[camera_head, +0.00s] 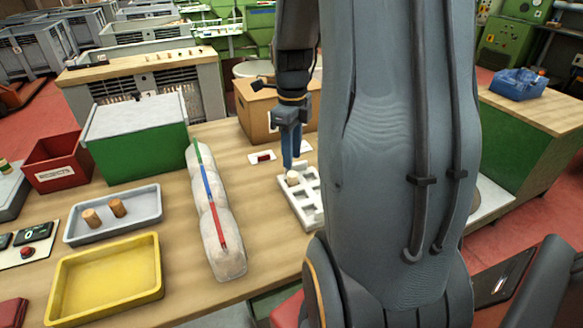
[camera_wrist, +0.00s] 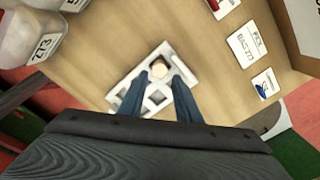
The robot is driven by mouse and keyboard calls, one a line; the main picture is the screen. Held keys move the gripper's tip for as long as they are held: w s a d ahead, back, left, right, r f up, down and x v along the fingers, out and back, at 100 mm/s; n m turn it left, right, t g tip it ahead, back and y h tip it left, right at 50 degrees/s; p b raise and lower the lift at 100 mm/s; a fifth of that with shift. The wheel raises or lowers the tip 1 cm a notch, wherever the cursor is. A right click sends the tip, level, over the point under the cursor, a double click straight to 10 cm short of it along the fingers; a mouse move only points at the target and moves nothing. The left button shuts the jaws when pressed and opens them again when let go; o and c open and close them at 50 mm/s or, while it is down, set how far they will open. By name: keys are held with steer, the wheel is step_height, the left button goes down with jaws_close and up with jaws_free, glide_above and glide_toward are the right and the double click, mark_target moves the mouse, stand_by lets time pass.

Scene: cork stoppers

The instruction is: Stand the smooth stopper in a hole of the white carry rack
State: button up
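A pale-topped stopper (camera_head: 293,178) stands in the white carry rack (camera_head: 309,207), at the rack's far end. In the wrist view the same stopper (camera_wrist: 159,70) shows just beyond and between my fingertips, with the rack (camera_wrist: 183,75) around it. My gripper (camera_head: 291,165) points down right above the stopper. In the wrist view its two blue fingers (camera_wrist: 161,80) are apart with a gap between them, and they hold nothing I can see. Two brown cork stoppers (camera_head: 117,207) stand in the grey tray (camera_head: 150,222) at the left.
A lumpy pale bag-like row (camera_head: 222,240) with a coloured strip lies between tray and rack. A yellow tray (camera_head: 105,280) is at the front left. A green bin (camera_head: 140,152), a red bin (camera_head: 55,172) and a cardboard box (camera_head: 258,115) stand behind. White cards (camera_wrist: 243,40) lie near the rack.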

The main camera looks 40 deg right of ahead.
mark_target(292, 173)
step_height(292, 173, up, 6)
steer(key=shift+f+b, duration=0.1)
steer(key=shift+b, duration=0.4)
stand_by(0.4)
